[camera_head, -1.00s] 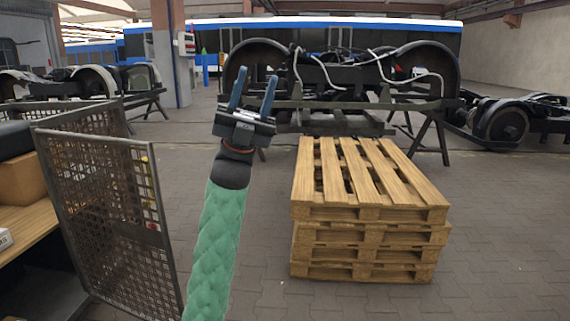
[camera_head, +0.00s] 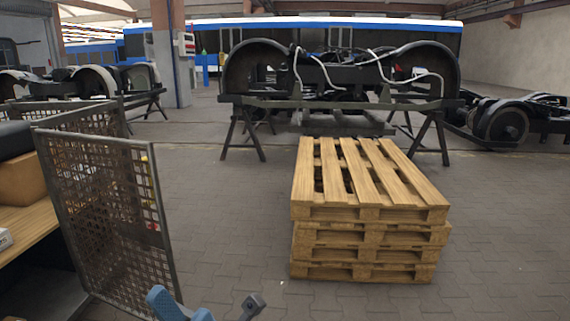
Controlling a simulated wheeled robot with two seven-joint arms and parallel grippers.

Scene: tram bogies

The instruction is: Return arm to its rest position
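My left gripper (camera_head: 208,302) shows only at the bottom edge of the head view, left of centre. Its blue and grey fingers stand apart with nothing seen between them, so it looks open and empty. The rest of the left arm is below the frame. My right gripper is not in view.
A metal mesh panel (camera_head: 108,215) stands close to the left of the gripper. A stack of wooden pallets (camera_head: 368,215) stands to its right on the paved floor. A bogie on trestles (camera_head: 340,85) is behind. Floor between panel and pallets is clear.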

